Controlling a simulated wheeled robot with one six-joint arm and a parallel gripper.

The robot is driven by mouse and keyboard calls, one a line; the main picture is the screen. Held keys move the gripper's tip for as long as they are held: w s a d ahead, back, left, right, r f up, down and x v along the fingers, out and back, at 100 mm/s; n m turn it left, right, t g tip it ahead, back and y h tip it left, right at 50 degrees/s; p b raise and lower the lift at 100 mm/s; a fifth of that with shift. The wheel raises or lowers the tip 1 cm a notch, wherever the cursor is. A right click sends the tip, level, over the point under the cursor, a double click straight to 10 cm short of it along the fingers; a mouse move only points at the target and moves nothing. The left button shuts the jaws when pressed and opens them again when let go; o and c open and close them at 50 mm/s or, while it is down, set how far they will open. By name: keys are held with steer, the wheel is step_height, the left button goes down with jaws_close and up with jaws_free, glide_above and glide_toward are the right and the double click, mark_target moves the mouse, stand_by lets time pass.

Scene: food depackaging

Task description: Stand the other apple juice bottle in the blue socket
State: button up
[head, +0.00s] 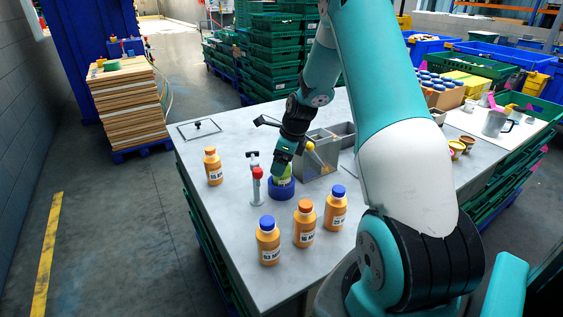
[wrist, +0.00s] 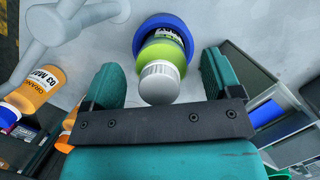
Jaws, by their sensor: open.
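A green bottle with a white cap, which looks like the apple juice bottle (wrist: 168,50), stands in the blue socket (wrist: 141,33). In the head view the blue socket (head: 281,194) is on the grey table, and the green bottle (head: 283,181) shows just above its rim. My gripper (wrist: 158,82) is directly over the bottle, one teal finger on each side of the cap, open with gaps visible. In the head view my gripper (head: 283,160) covers the bottle's top. No second green bottle can be made out in either view.
Orange bottles stand on the table (head: 225,212): one orange-capped bottle (head: 213,166) at left and several in front. A red-topped post fixture (head: 258,186) stands just left of the socket. A grey open box (head: 318,160) is close on the right. The table's left front is clear.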

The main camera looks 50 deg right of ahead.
steer(key=b+v, duration=0.1)
steer(key=v, duration=1)
steer(key=s+a+r+n+g+y, duration=0.1)
steer(key=s+a+r+n, duration=0.15)
steer(key=a+n, duration=0.75)
steer(key=s+a+r+n, duration=0.2)
steer(key=a+r+n, duration=0.35)
steer(key=a, duration=0.75)
steer(key=s+a+n+g+y, duration=0.1)
steer(key=s+a+n+g, duration=0.1)
steer(key=s+a+n, duration=1.2)
steer(key=s+f+n, duration=0.1)
steer(key=s+n, duration=0.2)
steer(key=n, duration=0.4)
steer(key=shift+s+a, duration=0.3)
steer(key=shift+a, duration=0.05)
